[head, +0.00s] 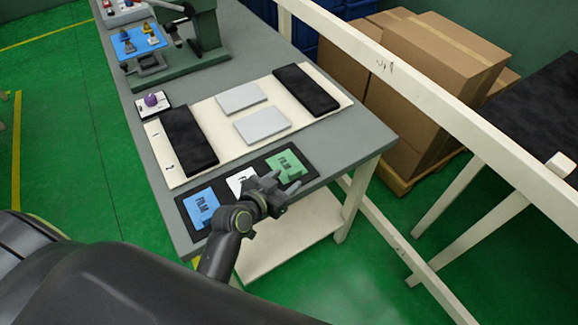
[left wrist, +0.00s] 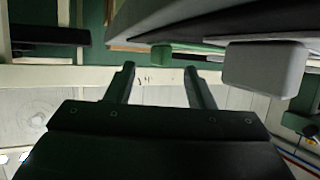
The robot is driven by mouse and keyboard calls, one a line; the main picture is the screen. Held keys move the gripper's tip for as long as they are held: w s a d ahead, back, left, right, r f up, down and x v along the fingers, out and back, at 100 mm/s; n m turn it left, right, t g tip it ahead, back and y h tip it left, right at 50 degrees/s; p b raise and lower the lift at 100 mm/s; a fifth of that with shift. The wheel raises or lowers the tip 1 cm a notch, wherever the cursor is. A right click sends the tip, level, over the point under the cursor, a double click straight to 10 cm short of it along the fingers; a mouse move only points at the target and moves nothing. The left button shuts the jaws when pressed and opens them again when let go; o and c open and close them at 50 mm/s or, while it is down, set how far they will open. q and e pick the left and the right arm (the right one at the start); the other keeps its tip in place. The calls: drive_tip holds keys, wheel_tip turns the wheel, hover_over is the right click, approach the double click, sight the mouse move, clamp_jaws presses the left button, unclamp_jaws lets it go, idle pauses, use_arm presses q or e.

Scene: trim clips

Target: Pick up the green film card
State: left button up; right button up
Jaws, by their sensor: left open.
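The green film card (head: 287,164) lies at the right end of a black mat (head: 264,161) on the near edge of the grey table. My left gripper (head: 280,184) is open and empty, right beside the near side of the green card and partly in front of it. In the left wrist view the two fingers (left wrist: 160,68) are spread, and a green block (left wrist: 175,55), apparently part of the green card, shows ahead between and beyond them. I cannot tell whether they touch. My right gripper is not in view.
A white film card (head: 238,179), partly hidden by my gripper, and a blue film card (head: 201,206) share the mat. A cream board (head: 222,110) with black and grey pads lies behind. A white rail (head: 400,80) and cardboard boxes (head: 420,80) stand to the right.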

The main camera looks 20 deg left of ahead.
sight(293, 173)
use_arm(q)
drive_tip(key=shift+w+d, duration=0.1)
drive_tip(key=shift+w, duration=0.2)
drive_tip(key=p+x, duration=0.2)
drive_tip(key=x, duration=0.1)
drive_tip(key=shift+w+d, duration=0.1)
drive_tip(key=shift+w, duration=0.25)
drive_tip(key=shift+w+d+f, duration=0.1)
drive_tip(key=shift+w+f, duration=0.1)
drive_tip(key=shift+w, duration=0.2)
drive_tip(key=shift+c, duration=0.2)
clamp_jaws()
